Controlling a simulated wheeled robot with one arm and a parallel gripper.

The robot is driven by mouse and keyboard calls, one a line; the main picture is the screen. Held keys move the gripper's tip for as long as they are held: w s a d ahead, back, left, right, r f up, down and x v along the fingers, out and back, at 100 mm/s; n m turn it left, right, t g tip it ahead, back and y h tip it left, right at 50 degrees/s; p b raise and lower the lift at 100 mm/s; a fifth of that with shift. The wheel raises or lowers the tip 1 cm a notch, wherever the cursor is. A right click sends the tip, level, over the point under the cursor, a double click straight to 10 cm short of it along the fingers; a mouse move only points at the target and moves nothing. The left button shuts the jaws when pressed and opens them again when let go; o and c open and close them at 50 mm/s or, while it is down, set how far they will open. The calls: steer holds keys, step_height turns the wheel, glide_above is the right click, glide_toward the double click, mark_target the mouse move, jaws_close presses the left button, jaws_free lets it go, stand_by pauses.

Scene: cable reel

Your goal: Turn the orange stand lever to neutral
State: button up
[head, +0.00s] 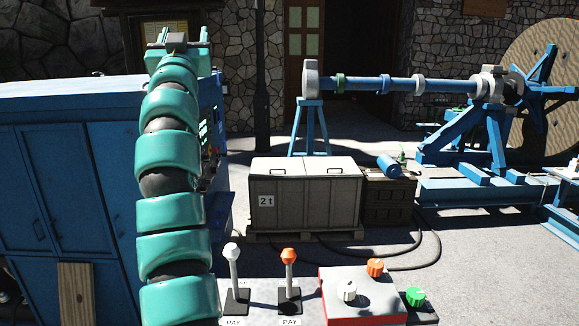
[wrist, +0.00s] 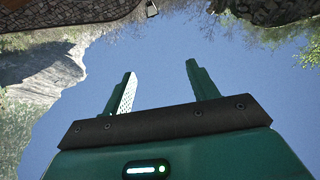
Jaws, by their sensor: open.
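The orange stand lever (head: 289,270) is in the lower middle of the head view. It has an orange knob on a grey stem in a black base, with a label below reading "PAY". Its stem looks about upright. My gripper (head: 178,38) is raised high at the upper left of the head view, far from the lever and touching nothing. In the wrist view my gripper (wrist: 158,90) points at the sky, its two green fingers apart with nothing between them.
A white-knobbed lever (head: 235,270) stands just left of the orange one. A grey crate (head: 305,200), blue cabinet (head: 60,190) and cable reel (head: 540,60) stand beyond.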

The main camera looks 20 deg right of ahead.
steer(key=w+d+f+m+g+h, duration=0.2)
steer(key=d+f+g, duration=0.1)
steer(key=d+f, duration=0.1)
steer(key=m+g+y+b, duration=0.2)
steer(key=m+g+b, duration=0.3)
steer(key=g, duration=1.4)
glide_above(291, 259)
steer(key=a, duration=0.2)
steer(key=shift+m, duration=0.7)
steer(key=shift+w+f+p, duration=0.15)
steer(key=shift+w+f, duration=0.05)
steer(key=shift+f, duration=10.15)
steer(key=shift+w+f+p, duration=0.15)
steer(key=shift+w+f, duration=0.05)
steer(key=shift+f, duration=10.1)
steer(key=shift+p+x, duration=0.8)
steer(key=shift+x, duration=3.55)
steer(key=shift+w, duration=0.1)
